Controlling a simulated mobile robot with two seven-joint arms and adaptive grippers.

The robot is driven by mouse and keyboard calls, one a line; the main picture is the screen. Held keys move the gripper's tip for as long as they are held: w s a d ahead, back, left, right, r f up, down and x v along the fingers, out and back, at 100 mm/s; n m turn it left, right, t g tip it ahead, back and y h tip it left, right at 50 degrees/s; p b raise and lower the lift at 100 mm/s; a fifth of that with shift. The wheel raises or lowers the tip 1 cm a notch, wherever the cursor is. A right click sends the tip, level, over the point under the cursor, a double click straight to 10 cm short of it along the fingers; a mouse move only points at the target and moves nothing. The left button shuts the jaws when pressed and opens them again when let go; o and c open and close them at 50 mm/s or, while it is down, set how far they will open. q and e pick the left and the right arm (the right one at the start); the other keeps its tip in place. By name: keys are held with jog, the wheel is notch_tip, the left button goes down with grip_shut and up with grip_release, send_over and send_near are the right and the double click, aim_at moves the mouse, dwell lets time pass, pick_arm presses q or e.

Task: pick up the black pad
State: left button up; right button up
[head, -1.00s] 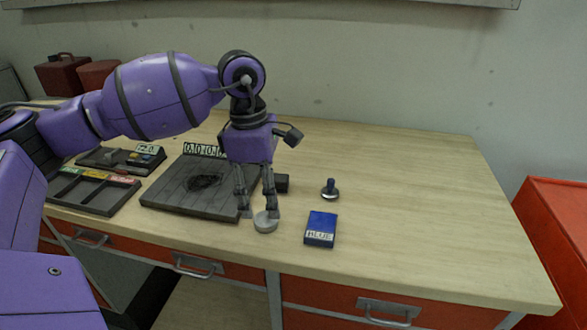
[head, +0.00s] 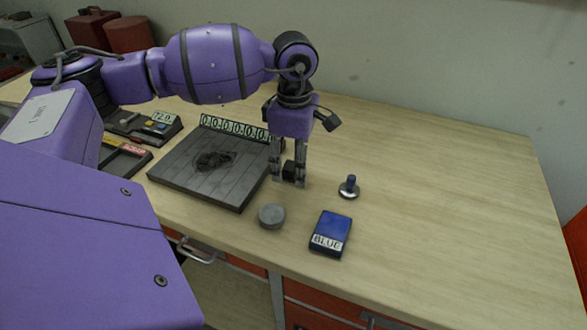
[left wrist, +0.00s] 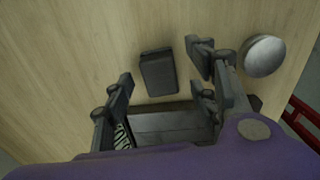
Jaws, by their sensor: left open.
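The black pad (head: 290,167) is a small dark block on the wooden table, just right of a large dark slab. It shows partly between the fingers of my left gripper (head: 288,182) in the head view. In the left wrist view the pad (left wrist: 158,73) lies flat on the table, ahead of the slab edge. The fingers of my left gripper (left wrist: 162,82) are spread apart to either side, with nothing held. I cannot tell the exact height of the fingertips over the table. My right gripper is not in view.
The dark slab (head: 195,175) with a numbered strip lies left. A grey disc (head: 271,216), a blue pad (head: 331,233) marked BLUE and a small knobbed stamp (head: 349,187) stand nearby. The disc also shows in the left wrist view (left wrist: 263,56). The table's right side is clear.

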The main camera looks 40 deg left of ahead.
pick_arm(q)
jog(key=shift+f, duration=0.6)
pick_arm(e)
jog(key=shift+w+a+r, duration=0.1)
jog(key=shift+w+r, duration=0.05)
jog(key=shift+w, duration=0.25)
pick_arm(q)
jog(key=c, duration=1.2)
jog(key=shift+r, duration=0.1)
jog(key=shift+c, duration=0.2)
jog(key=shift+r, duration=0.5)
jog(key=r, duration=0.2)
jog(key=shift+s+d+r+b, duration=0.2)
jog(key=shift+r+b, duration=0.1)
jog(key=shift+b, duration=0.1)
jog(key=s+d+r, duration=0.8)
jog(key=s+r, duration=0.1)
jog(key=s, duration=0.1)
jog(key=shift+d+b, duration=0.35)
jog(key=shift+b, duration=0.1)
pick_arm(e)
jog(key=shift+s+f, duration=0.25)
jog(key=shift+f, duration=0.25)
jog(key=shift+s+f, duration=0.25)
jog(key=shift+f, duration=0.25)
